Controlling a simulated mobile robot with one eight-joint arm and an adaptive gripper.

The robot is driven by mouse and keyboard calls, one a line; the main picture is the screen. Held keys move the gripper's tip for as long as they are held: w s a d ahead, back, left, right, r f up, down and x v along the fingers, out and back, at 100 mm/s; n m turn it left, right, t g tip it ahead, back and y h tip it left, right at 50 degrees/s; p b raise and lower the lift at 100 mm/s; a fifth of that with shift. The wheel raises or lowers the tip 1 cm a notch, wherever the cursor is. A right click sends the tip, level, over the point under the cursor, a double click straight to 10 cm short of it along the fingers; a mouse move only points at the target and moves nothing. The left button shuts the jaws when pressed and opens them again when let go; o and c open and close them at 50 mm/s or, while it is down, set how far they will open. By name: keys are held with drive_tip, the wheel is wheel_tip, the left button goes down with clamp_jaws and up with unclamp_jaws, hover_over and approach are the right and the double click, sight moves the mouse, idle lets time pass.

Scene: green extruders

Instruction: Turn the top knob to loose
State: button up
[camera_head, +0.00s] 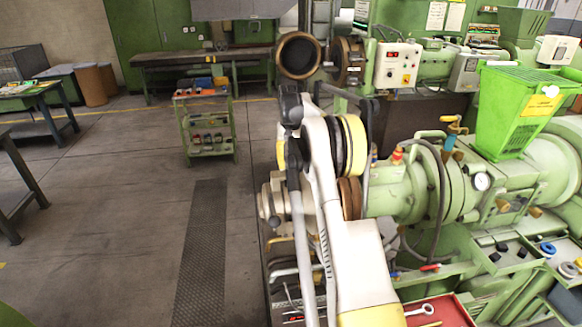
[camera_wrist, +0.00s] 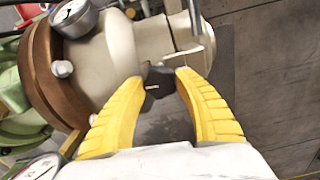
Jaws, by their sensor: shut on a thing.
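In the wrist view a small dark knob (camera_wrist: 157,74) with a pale mark sits between the two yellow fingertips of my gripper (camera_wrist: 160,79). My gripper is shut on this knob. The knob is at the side of a cream-coloured extruder head (camera_wrist: 115,55), and the fingers cover part of it. In the head view my white arm hides the knob and my gripper; the pale end of the extruder head (camera_head: 272,200) shows left of the arm.
A pressure gauge (camera_wrist: 74,16) and a brown flange (camera_wrist: 42,75) are close to the gripper. In the head view are a green hopper (camera_head: 508,115), a red tray (camera_head: 440,312) and a green trolley (camera_head: 208,130). Open floor (camera_head: 120,220) lies to the left.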

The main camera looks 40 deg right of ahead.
sight(291, 165)
drive_tip(key=n, duration=0.7)
drive_tip(key=shift+b, duration=0.4)
idle(0.3)
drive_tip(key=o, duration=1.2)
wheel_tip(291, 165, up, 12)
